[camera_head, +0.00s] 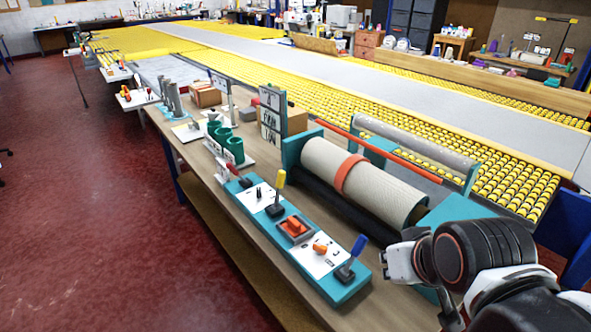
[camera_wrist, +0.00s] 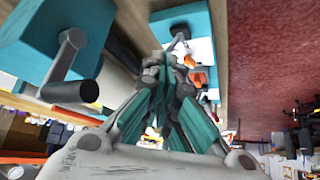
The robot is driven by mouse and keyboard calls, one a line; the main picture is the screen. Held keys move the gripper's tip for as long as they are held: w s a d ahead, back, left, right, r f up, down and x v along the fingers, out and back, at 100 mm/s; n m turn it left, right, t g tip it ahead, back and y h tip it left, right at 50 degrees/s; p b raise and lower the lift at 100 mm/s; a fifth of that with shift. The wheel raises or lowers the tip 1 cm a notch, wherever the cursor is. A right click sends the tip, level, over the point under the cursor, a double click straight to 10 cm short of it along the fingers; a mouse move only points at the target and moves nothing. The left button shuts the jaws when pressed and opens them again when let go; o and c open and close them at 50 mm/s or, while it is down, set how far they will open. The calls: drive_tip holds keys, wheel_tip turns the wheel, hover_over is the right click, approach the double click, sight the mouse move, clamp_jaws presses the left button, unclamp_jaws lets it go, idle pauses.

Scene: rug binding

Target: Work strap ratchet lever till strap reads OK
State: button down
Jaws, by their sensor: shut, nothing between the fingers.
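An orange strap (camera_head: 348,173) runs around the large beige roll (camera_head: 375,190) in the head view. No OK reading is legible. On the teal control board (camera_head: 345,290) stand a yellow-handled lever (camera_head: 277,190), an orange rocker (camera_head: 294,228), an orange knob (camera_head: 320,248) and a blue-handled lever (camera_head: 352,258). I cannot tell which is the strap ratchet lever. My gripper (camera_head: 392,264) is at the right, just beyond the blue-handled lever. In the wrist view my gripper (camera_wrist: 172,75) is shut and empty, its fingers toward the board, near a grey lever mount (camera_wrist: 180,38).
A grey crank (camera_wrist: 72,70) sticks out from a teal block in the wrist view, left of my gripper. Green cups (camera_head: 233,150) and a sign stand (camera_head: 271,115) are farther along the bench. A yellow roller table (camera_head: 400,135) lies behind. Red floor (camera_head: 90,200) is open at left.

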drive_tip(key=w+a+r+m+g+y+p, duration=0.1)
drive_tip(key=w+r+m+g+p, duration=0.15)
drive_tip(key=w+r, duration=0.4)
drive_tip(key=w+a+r+m+g+p, duration=0.1)
drive_tip(key=w+a+r+p, duration=0.15)
drive_tip(key=w, duration=0.75)
drive_tip(key=w+r+m+g+y+p, duration=0.1)
drive_tip(key=w+r+m+p, duration=0.15)
drive_tip(key=w+r, duration=0.45)
drive_tip(key=w+a+f+m+g+y+p, duration=0.1)
drive_tip(key=w+f+p, duration=0.1)
drive_tip(key=w, duration=0.5)
drive_tip(key=w+a+f+m+g+p, duration=0.1)
drive_tip(key=w+a+f+g+p, duration=0.15)
drive_tip(key=w, duration=0.45)
drive_tip(key=w+f+m+g+y+p, duration=0.1)
drive_tip(key=w+f+m+g+p, duration=0.1)
drive_tip(key=w+f, duration=0.5)
wheel_tip(320, 180, down, 3)
drive_tip(key=m+p, duration=0.1)
drive_tip(key=p, duration=0.1)
drive_tip(key=shift+w+a+y+p, duration=0.3)
drive_tip(key=shift+y, duration=0.1)
drive_tip(key=shift+f, duration=0.2)
